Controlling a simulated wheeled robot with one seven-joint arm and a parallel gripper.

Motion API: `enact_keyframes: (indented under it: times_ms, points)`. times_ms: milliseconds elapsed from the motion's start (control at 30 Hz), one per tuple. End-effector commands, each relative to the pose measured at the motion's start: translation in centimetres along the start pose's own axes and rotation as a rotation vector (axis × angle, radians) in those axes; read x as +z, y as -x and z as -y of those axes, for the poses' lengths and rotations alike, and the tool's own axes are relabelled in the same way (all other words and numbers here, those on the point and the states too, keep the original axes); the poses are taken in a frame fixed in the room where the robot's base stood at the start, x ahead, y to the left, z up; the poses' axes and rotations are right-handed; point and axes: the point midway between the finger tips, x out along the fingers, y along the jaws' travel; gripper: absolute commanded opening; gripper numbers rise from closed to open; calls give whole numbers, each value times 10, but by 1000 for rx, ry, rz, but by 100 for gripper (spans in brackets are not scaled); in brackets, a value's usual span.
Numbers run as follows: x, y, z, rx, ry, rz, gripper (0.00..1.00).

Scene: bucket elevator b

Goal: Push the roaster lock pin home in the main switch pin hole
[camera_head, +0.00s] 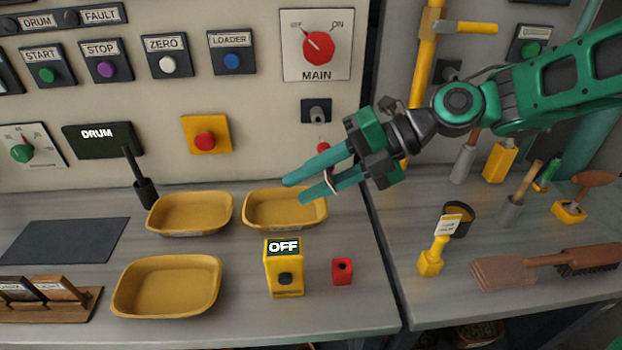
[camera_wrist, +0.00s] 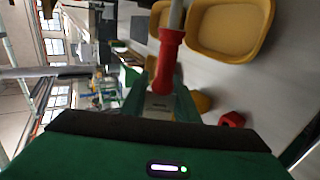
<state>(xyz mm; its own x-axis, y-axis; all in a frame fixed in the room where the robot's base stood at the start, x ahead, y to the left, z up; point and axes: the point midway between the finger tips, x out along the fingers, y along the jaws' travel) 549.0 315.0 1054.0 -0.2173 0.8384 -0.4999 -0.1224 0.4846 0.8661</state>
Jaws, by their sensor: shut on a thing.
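My gripper (camera_head: 294,190) is shut on the roaster lock pin in front of the panel, left of the arm. In the wrist view the pin has a red handle (camera_wrist: 166,65) between the fingers and a grey shaft pointing to the top of the picture. In the head view only a bit of its red (camera_head: 323,147) shows past the upper finger. The main switch (camera_head: 318,48) has a red knob. Below it is a small black block (camera_head: 316,110) with a round feature, apparently the pin hole. The pin tip is hidden in the head view; I cannot tell whether it touches anything.
Yellow trays (camera_head: 189,212) (camera_head: 285,208) (camera_head: 167,287) lie on the grey counter. A yellow OFF box (camera_head: 284,267) and a red block (camera_head: 343,271) with a dark hole stand below my gripper. A yellow button box (camera_head: 206,135) juts from the panel to the left.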

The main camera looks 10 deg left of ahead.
Motion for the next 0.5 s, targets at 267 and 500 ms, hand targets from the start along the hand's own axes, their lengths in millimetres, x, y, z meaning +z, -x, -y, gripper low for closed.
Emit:
enact_keyframes:
  times_ms: [267,500]
  points:
    - [15,2,0,0,3,-3,1]
    - [35,2,0,-1,4,-3,1]
